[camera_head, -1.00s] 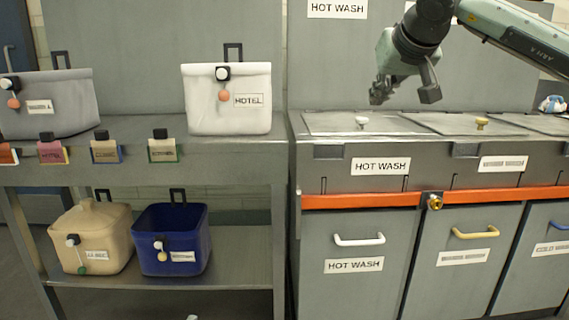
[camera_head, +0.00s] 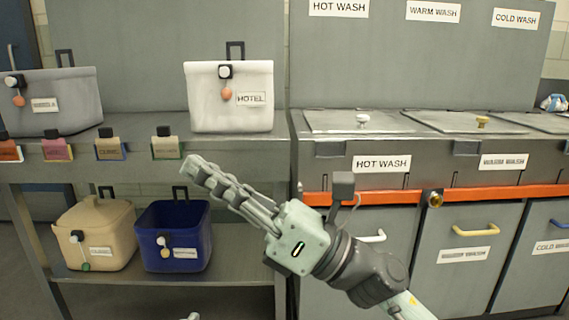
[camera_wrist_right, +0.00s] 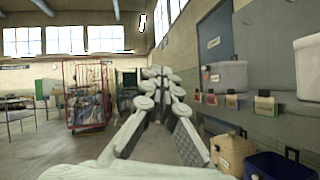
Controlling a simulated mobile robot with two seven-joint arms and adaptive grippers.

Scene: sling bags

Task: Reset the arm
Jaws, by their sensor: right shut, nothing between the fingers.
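My right gripper (camera_head: 215,178) reaches up and left from the lower right of the head view, in front of the gap between the shelf unit and the wash cabinet. Its fingers are together and empty. In the right wrist view the shut fingers (camera_wrist_right: 160,85) point out into the room, with nothing between them. The right arm's wrist hides part of the hot wash door and its white handle. My left gripper is not clearly in view; only a small pale bit shows at the bottom edge of the head view.
A white bag (camera_head: 230,105) and a grey bag (camera_head: 60,115) stand on the upper shelf. A tan bag (camera_head: 95,225) and a blue bag (camera_head: 190,215) stand below. The wash cabinet's lids (camera_head: 350,125) are closed. A red cage trolley (camera_wrist_right: 88,95) stands across the open floor.

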